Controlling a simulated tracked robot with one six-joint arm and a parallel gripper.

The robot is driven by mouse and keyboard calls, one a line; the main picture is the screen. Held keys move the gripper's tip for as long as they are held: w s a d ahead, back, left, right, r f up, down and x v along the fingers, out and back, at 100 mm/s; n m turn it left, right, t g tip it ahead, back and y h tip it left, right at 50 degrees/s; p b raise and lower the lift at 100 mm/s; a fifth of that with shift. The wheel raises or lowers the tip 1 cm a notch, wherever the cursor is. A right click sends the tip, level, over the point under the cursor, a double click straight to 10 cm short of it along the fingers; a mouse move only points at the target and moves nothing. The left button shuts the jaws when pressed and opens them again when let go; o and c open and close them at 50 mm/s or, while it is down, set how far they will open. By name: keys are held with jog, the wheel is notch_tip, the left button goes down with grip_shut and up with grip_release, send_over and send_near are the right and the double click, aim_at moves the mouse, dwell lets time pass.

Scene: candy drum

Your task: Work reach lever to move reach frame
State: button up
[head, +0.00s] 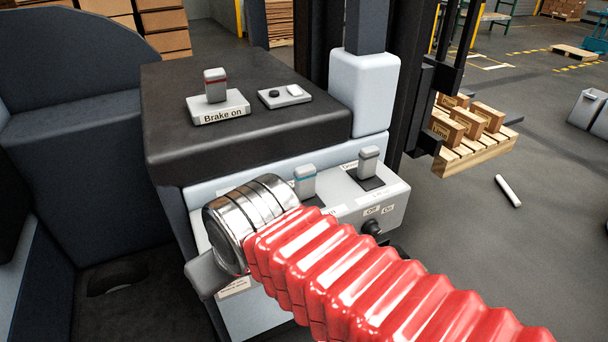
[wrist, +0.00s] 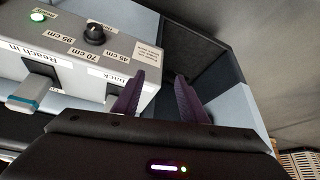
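The reach lever (head: 305,180), pale grey with a teal band, stands on the light grey control panel in the head view. In the wrist view the teal-banded reach lever (wrist: 30,95) is at the left, beside a "Reach in" label (wrist: 42,55). My gripper (wrist: 158,82) shows two dark purple fingers spread apart with nothing between them. They are to the right of the lever, by the panel's end, and not touching the lever. In the head view my fingers are hidden behind my metal wrist. The dark mast (head: 425,95), likely the reach frame, stands beyond the console.
A second grey lever (head: 368,160) stands to the right on the panel. A brake lever (head: 215,85) labelled "Brake on" is on the black console top. A loaded pallet (head: 472,150) is by the mast.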

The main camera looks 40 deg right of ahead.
jog(key=shift+o, duration=0.8)
jog(key=shift+w+d+r, duration=0.15)
jog(key=shift+d+r, duration=0.05)
jog(key=shift+r, duration=0.05)
jog(key=shift+o, duration=1.3)
jog(key=w+d+r+m, duration=0.1)
jog(key=w+d+r, duration=0.1)
jog(key=d, duration=0.4)
jog(key=w+d+r+g, duration=0.1)
jog(key=w+d+r, duration=0.2)
jog(key=d+r, duration=0.2)
jog(key=shift+d+m+h, duration=0.35)
jog(key=shift+m+h, duration=0.05)
jog(key=m, duration=0.1)
send_near(307, 170)
jog(key=shift+a+r, duration=0.15)
jog(key=shift+r, duration=0.45)
jog(key=x, duration=1.3)
jog(key=shift+d+f, duration=0.25)
jog(key=shift+f, duration=0.15)
jog(key=shift+s, duration=0.1)
grip_shut()
